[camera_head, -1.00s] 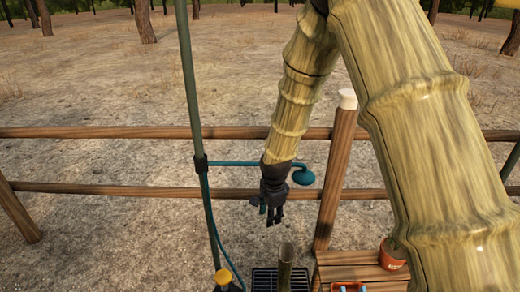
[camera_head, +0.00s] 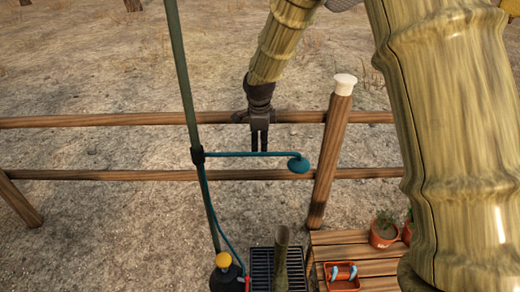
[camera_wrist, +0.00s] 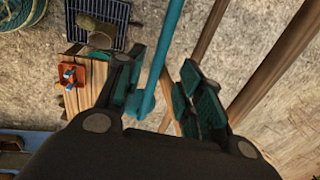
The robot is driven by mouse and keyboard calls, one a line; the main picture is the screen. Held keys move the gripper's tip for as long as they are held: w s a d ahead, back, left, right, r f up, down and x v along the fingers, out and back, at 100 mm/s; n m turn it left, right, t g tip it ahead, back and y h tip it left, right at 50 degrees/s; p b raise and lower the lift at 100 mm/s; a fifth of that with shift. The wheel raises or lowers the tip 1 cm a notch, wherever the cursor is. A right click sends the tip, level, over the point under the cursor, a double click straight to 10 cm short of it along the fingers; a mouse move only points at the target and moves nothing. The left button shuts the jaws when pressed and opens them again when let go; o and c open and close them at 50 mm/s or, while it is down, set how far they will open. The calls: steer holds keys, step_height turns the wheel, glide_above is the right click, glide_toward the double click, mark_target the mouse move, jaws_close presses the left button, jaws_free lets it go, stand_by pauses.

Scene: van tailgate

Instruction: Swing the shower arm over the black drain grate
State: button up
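The teal shower arm (camera_head: 245,154) reaches right from a clamp on the tall green pole (camera_head: 186,90), with a round teal head (camera_head: 298,165) at its end. The black drain grate (camera_head: 262,267) lies on the ground below, and a bamboo tube (camera_head: 281,262) covers part of it. My gripper (camera_head: 259,148) points down with its fingertips at the shower arm. In the wrist view my gripper (camera_wrist: 168,95) is open. The shower arm (camera_wrist: 165,60) runs between its fingers in the picture, closer to the left finger. I cannot tell whether they touch. The grate (camera_wrist: 110,12) shows top left there.
A wooden fence (camera_head: 90,119) and a white-capped post (camera_head: 330,150) stand behind. A wooden platform (camera_head: 385,268) at the right bears an orange tray (camera_head: 341,284) and a potted plant (camera_head: 384,230). A yellow-capped dark container (camera_head: 223,270) stands at the pole's foot.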

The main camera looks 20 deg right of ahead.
mark_target(260, 153)
steer(key=shift+w+d+f, duration=0.1)
steer(key=shift+w+f, duration=0.05)
steer(key=shift+f, duration=0.75)
steer(key=shift+w+d+f, duration=0.1)
steer(key=shift+w+f, duration=0.05)
steer(key=shift+f, duration=0.75)
steer(key=shift+w+d+f, duration=0.1)
steer(key=shift+w+f, duration=0.05)
steer(key=shift+f, duration=0.75)
jaws_close()
